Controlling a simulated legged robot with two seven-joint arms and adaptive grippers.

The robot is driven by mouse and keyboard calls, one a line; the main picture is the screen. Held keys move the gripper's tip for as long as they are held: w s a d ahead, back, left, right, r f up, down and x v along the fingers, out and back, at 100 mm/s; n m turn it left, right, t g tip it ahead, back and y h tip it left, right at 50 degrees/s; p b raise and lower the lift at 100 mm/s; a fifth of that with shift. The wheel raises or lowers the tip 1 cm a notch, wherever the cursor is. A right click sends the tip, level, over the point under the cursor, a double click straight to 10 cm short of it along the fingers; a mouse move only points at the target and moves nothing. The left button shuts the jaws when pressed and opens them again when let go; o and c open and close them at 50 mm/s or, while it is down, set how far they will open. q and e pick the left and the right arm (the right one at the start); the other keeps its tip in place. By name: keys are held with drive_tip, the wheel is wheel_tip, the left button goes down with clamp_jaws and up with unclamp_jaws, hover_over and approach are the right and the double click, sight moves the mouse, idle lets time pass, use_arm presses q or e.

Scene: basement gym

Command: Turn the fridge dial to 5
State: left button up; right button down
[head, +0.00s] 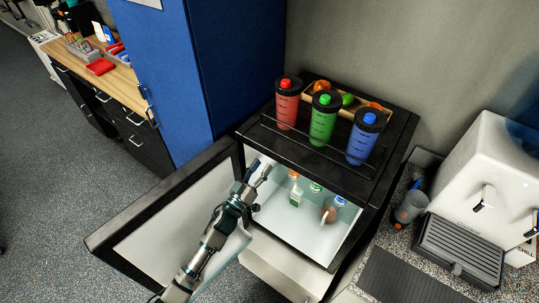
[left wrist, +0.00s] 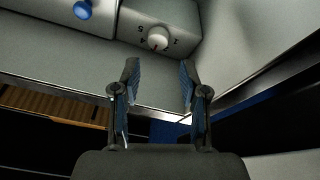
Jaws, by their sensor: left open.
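The small black fridge (head: 375,192) stands with its door (head: 165,215) swung open to the left. In the left wrist view the white round fridge dial (left wrist: 158,39) sits on a pale grey housing, with dark numerals around it. A 5 and a 4 are readable; the pointer's setting is unclear. My left gripper (head: 264,171) reaches into the upper left of the fridge opening. In the left wrist view its two fingers (left wrist: 160,72) are open and empty, with the dial just beyond the tips and apart from them. The dial is hidden in the head view. My right gripper is out of view.
Several small bottles (head: 296,197) stand inside the fridge. Red (head: 287,108), green (head: 323,122) and blue (head: 363,140) shaker bottles stand on top behind a rail. A blue knob (left wrist: 82,9) is left of the dial. A white dispenser (head: 488,165) stands at right.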

use_arm(q)
drive_tip(key=v, duration=0.3)
drive_tip(key=shift+s+a+f, duration=0.1)
drive_tip(key=shift+s, duration=0.05)
